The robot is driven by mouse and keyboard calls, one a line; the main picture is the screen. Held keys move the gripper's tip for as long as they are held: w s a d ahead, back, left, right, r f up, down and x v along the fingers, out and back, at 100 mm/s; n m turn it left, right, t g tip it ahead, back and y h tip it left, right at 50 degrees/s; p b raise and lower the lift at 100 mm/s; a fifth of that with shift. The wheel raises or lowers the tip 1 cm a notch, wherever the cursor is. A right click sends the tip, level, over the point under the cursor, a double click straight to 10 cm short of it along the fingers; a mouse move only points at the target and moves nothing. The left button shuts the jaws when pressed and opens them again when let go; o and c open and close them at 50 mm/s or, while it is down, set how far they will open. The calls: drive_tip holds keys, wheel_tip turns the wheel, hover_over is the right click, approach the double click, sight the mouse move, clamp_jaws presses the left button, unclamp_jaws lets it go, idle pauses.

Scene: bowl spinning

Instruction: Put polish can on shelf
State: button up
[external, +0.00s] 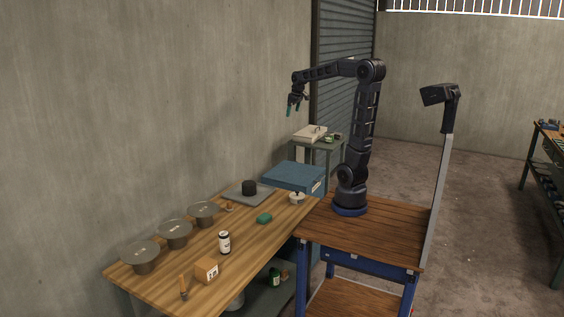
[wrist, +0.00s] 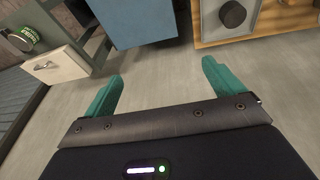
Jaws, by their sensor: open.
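My gripper (external: 294,105) is raised above the far end of the wooden bench, in front of the wall. Its teal fingers are spread and empty, as the wrist view shows (wrist: 160,85). A small green tin (external: 329,140) sits on the grey side stand; a green-labelled tin also shows in the wrist view (wrist: 22,39). A dark green container (external: 274,277) stands on the shelf under the bench (external: 258,302). I cannot tell which one is the polish can.
A blue cabinet (external: 296,176) adjoins the bench.

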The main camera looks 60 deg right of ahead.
drive_tip(key=s+a+f, duration=0.4)
drive_tip(key=s+a, duration=0.5)
drive_tip(key=s, duration=0.1)
drive_tip(key=s+a+f+t+y, duration=0.1)
drive_tip(key=s+a+f, duration=0.2)
drive_tip(key=s+a, duration=0.7)
drive_tip(key=shift+s+f+n+t, duration=0.3)
drive_tip(key=shift+s+f, duration=0.05)
